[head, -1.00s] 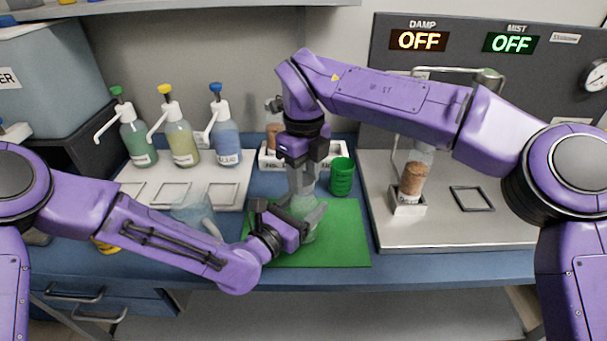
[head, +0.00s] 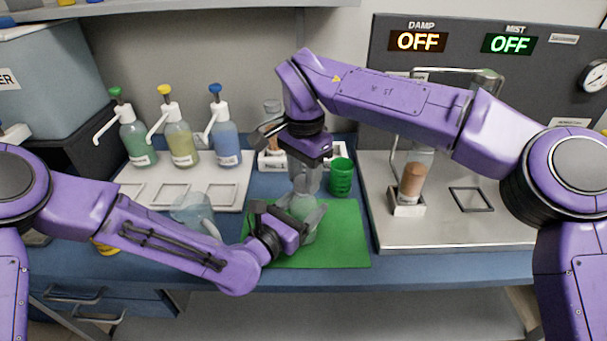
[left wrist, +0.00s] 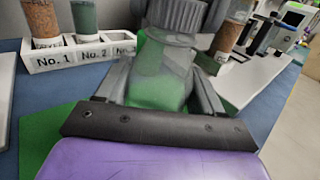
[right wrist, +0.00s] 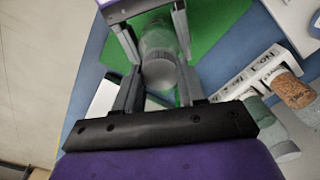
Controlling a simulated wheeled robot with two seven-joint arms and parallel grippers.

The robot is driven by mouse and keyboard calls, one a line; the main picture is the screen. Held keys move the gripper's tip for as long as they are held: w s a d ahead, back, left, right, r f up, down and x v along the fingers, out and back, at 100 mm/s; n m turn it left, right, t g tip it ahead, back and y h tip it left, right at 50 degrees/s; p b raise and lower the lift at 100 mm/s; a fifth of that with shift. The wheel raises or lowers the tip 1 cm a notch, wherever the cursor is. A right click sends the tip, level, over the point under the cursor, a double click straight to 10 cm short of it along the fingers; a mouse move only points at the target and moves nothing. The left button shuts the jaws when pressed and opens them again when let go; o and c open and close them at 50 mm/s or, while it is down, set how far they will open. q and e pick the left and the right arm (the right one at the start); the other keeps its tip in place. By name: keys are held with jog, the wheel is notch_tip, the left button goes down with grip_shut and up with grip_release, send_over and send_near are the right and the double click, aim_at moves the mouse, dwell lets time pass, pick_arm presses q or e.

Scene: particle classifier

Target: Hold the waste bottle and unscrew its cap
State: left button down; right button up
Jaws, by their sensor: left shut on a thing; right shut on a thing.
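The waste bottle (head: 303,207) is clear and stands upright over the green mat (head: 345,250). My left gripper (head: 300,222) is shut around its body from the left; the left wrist view shows the clear bottle (left wrist: 160,78) between the fingers. Its ridged grey cap (left wrist: 178,15) is at the top of that view. My right gripper (head: 306,180) points down from above and is shut on the cap; its round top (right wrist: 160,74) shows between the fingers in the right wrist view. I cannot tell whether the cap is still threaded on.
A green cup (head: 341,178) stands right behind the mat. A white numbered rack (left wrist: 75,55) with vials is at the back. Pump bottles (head: 181,140) stand at the left, a clear jug (head: 192,212) nearer. A vial of brown grains (head: 413,182) stands on the metal plate (head: 440,235).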

aim_at(304, 180)
jog(key=shift+r, duration=0.15)
jog(key=shift+r, duration=0.95)
jog(key=shift+r, duration=2)
pick_arm(q)
jog(key=shift+c, duration=0.3)
grip_release()
jog(key=shift+a, duration=0.1)
